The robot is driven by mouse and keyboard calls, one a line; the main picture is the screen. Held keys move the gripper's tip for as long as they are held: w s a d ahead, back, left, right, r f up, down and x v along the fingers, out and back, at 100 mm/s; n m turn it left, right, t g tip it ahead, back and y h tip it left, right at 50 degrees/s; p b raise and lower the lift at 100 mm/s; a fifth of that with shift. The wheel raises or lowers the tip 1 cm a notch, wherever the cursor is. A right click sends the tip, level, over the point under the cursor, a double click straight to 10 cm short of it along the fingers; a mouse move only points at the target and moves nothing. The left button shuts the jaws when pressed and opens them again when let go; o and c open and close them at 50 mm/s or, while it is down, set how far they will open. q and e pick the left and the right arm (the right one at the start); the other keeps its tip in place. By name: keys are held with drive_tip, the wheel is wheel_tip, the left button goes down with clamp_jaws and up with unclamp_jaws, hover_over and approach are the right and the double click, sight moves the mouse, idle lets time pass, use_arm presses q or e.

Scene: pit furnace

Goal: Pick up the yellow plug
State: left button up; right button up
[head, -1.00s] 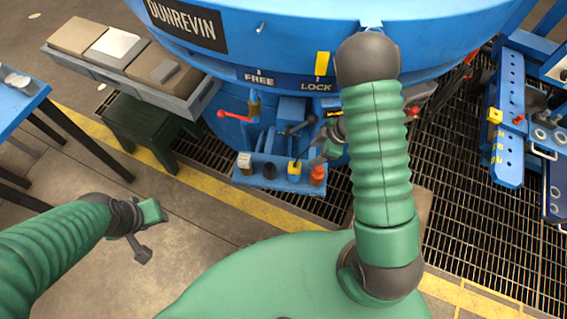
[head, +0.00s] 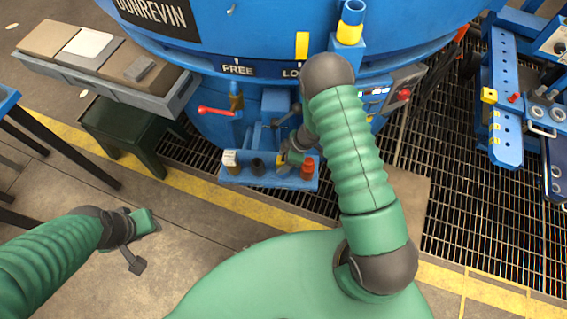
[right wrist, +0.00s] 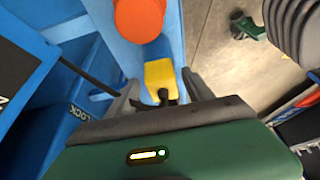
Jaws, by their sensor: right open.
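The yellow plug (head: 281,160) is in the row of plugs on the blue shelf (head: 240,181) at the furnace's front, partly covered by my right gripper (head: 291,156). In the right wrist view the yellow plug (right wrist: 160,75) shows just beyond and between the two dark fingertips of my right gripper (right wrist: 163,92), which is open. A small black piece overlaps the plug's near end. I cannot tell whether the fingers touch it. My left gripper (head: 138,238) is over the floor at lower left, away from the plugs; its jaw opening is unclear.
An orange-red plug (head: 307,168) is close right of the yellow one; it also shows in the right wrist view (right wrist: 139,18). A black plug (head: 258,166) and a white-topped plug (head: 230,159) are left. A red lever (head: 214,111) and black-knobbed lever (head: 281,122) are above the shelf.

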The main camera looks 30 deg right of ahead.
drive_tip(key=shift+s+r, duration=0.1)
drive_tip(key=shift+r, duration=0.1)
drive_tip(key=shift+c, duration=1.1)
drive_tip(key=shift+a, duration=0.2)
drive_tip(key=c, duration=0.5)
clamp_jaws()
drive_tip(key=shift+d, duration=0.1)
